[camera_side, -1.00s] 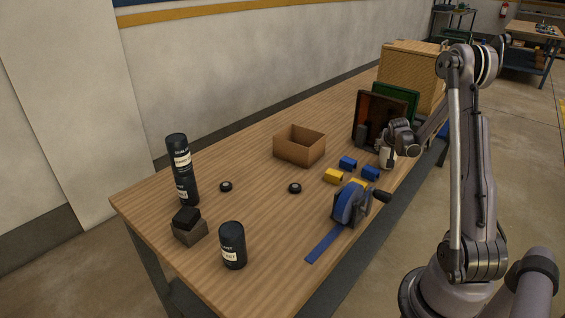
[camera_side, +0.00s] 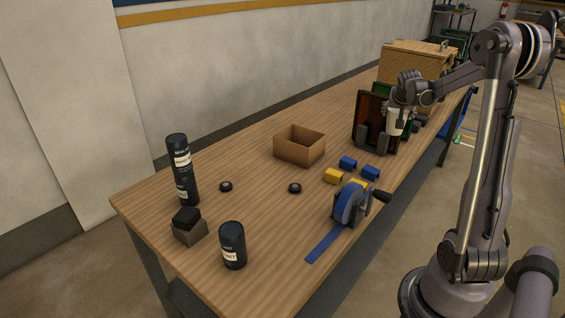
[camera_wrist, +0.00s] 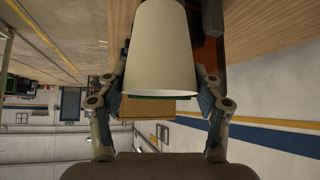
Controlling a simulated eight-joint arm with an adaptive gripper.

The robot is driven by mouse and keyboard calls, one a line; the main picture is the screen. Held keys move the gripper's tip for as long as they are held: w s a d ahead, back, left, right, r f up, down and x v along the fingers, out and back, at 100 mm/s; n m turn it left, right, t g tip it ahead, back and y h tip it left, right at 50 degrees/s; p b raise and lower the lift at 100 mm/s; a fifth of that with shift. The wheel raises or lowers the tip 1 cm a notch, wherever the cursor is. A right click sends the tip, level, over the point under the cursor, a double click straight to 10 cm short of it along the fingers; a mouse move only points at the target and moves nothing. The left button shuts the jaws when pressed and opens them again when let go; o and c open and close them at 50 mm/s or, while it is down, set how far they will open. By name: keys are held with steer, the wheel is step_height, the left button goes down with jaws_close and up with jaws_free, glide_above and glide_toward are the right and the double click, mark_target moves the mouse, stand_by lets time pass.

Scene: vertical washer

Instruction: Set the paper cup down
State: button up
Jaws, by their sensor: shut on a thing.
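The paper cup is pale and plain. In the wrist view the paper cup (camera_wrist: 160,48) fills the space between the two fingers of my gripper (camera_wrist: 160,82), which is shut on its sides. In the side view my gripper (camera_side: 399,112) is above the far right part of the workbench (camera_side: 245,240), close by the dark upright panels. The cup (camera_side: 395,124) shows there as a small pale shape, partly hidden by the gripper. It appears raised above the bench top; its underside is not clear to see.
Dark upright panels in grey holders (camera_side: 375,120) stand beside the cup, with a wicker box (camera_side: 410,65) behind. Blue and yellow blocks (camera_side: 348,162), a blue tape dispenser (camera_side: 350,203), and an open cardboard box (camera_side: 299,148) are nearer.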

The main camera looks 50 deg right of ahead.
steer(key=shift+w+a+r, duration=0.2)
steer(key=shift+w+r, duration=0.2)
steer(key=shift+r, duration=0.4)
steer(key=w+a+n+t+y, duration=0.35)
steer(key=w+a+n, duration=0.35)
steer(key=w+a, duration=0.65)
steer(key=w+a+n+t+y, duration=0.3)
steer(key=w+a+n+y, duration=0.3)
steer(key=w+a, duration=0.7)
steer(key=shift+n+g+h, duration=0.25)
steer(key=shift+n+h, duration=0.25)
steer(key=shift+h, duration=0.05)
steer(key=shift+w+a+f, duration=0.85)
steer(key=shift+w+f, duration=0.9)
steer(key=shift+f, duration=0.9)
steer(key=shift+w+a+f, duration=0.85)
steer(key=shift+w+f, duration=0.95)
steer(key=shift+f, duration=0.9)
steer(key=shift+w+a+f, duration=0.85)
steer(key=shift+w+f, duration=0.9)
steer(key=shift+f, duration=0.9)
steer(key=shift+f, duration=0.15)
steer(key=o, duration=0.7)
steer(key=shift+o, duration=0.2)
